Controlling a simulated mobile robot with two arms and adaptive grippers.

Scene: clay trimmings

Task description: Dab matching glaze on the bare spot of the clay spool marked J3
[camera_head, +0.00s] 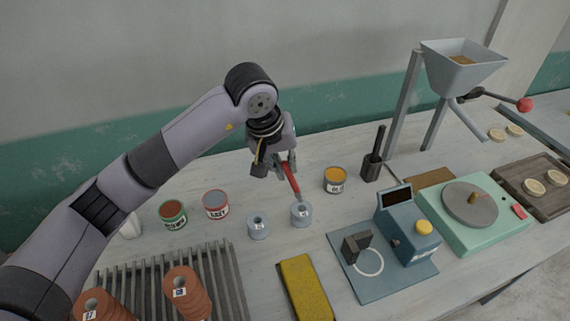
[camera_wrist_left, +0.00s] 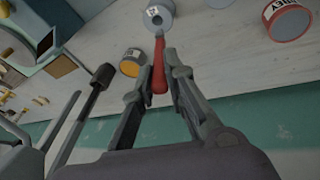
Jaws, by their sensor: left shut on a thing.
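My left gripper (camera_head: 287,166) is shut on a red-handled brush (camera_head: 294,184). The brush points down at a small grey-blue spool (camera_head: 301,217), with its tip at or just above the spool's top; I cannot tell if they touch. The left wrist view also shows the brush (camera_wrist_left: 160,68) between my fingers, with its far end at the grey spool (camera_wrist_left: 157,27). A second grey-blue spool (camera_head: 258,231) stands to the left. Two ribbed terracotta spools (camera_head: 189,301) (camera_head: 100,308) stand on a slatted rack. All carry small labels, too small to read surely. My right gripper is out of view.
Glaze tins stand nearby: green-banded (camera_head: 173,219), red-banded (camera_head: 216,208) and orange-filled (camera_head: 335,184). A yellow sponge-like block (camera_head: 305,288) lies in front.

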